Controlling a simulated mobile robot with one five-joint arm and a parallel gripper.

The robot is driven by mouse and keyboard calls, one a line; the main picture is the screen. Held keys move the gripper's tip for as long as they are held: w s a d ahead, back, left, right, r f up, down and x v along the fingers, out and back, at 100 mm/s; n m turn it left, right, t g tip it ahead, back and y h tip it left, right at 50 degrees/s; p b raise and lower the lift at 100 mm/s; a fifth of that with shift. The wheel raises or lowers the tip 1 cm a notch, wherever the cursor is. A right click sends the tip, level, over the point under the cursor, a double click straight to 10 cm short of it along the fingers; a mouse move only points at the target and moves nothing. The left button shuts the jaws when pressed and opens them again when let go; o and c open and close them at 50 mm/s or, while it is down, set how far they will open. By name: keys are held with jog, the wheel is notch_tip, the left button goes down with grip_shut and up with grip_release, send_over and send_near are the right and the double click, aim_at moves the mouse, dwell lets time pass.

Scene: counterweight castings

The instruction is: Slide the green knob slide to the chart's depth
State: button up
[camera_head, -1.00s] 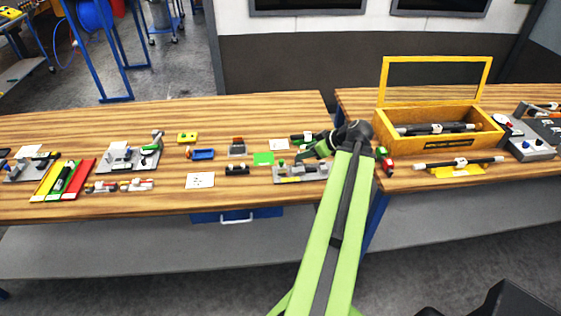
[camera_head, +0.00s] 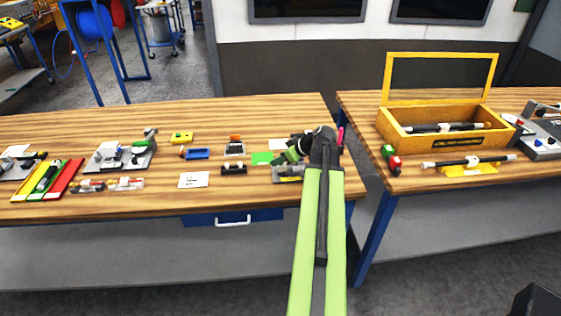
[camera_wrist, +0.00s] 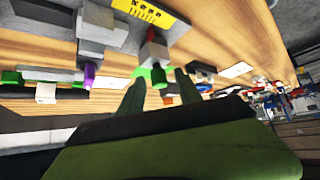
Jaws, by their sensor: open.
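A green knob (camera_wrist: 159,76) sits at the end of a small red and grey slide in the wrist view. The slide is on a grey fixture with a yellow label (camera_wrist: 150,10). My gripper (camera_wrist: 160,88) is open, its two dark green fingers either side of the knob in the picture; I cannot tell whether they touch it. In the head view my gripper (camera_head: 289,156) is just above the grey fixture (camera_head: 288,173), which my arm partly hides. White cards lie at the front (camera_head: 193,180) and back (camera_head: 278,144); their print is too small to read.
A purple knob (camera_wrist: 90,75) is close to the left of the fingers. A green pad (camera_head: 262,158) and a dark block (camera_head: 233,169) lie left of the fixture. A yellow box (camera_head: 435,127) stands on the right table, across a gap.

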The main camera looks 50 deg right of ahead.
grip_shut()
dwell(1.4)
